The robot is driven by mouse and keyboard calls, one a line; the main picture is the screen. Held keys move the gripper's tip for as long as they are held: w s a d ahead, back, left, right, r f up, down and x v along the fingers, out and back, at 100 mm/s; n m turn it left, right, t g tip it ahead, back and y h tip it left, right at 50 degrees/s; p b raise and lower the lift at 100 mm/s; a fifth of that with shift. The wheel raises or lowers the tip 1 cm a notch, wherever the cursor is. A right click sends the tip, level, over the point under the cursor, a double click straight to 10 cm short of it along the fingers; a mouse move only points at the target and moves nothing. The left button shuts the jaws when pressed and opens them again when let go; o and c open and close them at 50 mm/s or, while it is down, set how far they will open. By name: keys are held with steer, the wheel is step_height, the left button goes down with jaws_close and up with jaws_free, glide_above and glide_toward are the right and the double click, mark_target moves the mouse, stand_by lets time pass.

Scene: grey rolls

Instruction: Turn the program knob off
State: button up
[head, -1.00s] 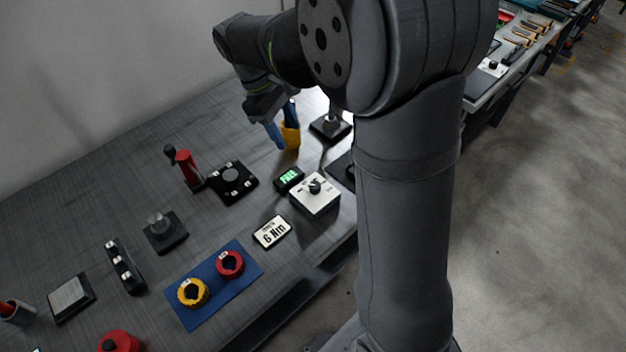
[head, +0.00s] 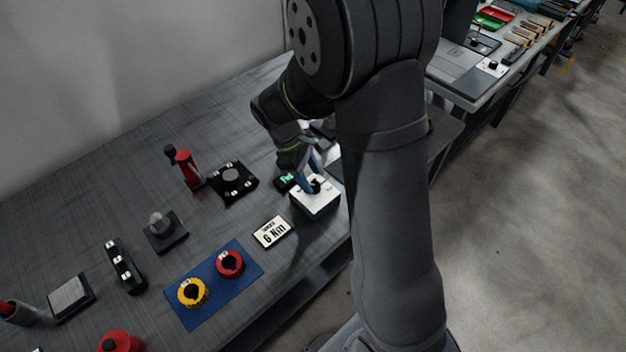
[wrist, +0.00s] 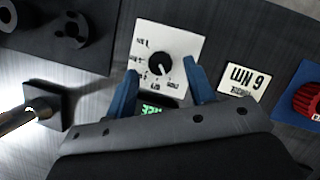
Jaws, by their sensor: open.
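The program knob (wrist: 159,64) is a round black knob with a white pointer line on a white box (wrist: 189,48) with printed labels around it. The white box (head: 314,205) also shows in the head view at the bench's right part. My gripper (wrist: 160,77) has blue fingers, spread apart and empty. In the wrist view the fingertips lie either side of the white plate's lower half, with the knob between and slightly beyond them. In the head view my gripper (head: 312,180) is over the box, and its fingers partly hide the knob. I cannot tell whether they touch it.
A small green-lit display (head: 285,181) sits just behind the box. A "6 Nm" sign (head: 273,232) and a blue mat (head: 204,307) with red (head: 230,264) and yellow (head: 193,293) rolls lie to the left. A black plate (head: 233,181) with a round centre stands further back.

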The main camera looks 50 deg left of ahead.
mark_target(315, 188)
steer(key=shift+x, duration=1.2)
steer(key=c, duration=1)
steer(key=shift+o, duration=0.2)
steer(key=m+g, duration=0.1)
steer(key=m, duration=0.2)
steer(key=shift+w+m+h, duration=0.15)
steer(key=shift+m+h, duration=0.15)
steer(key=shift+m, duration=0.1)
steer(key=shift+m+g, duration=1)
steer(key=shift+m, duration=1)
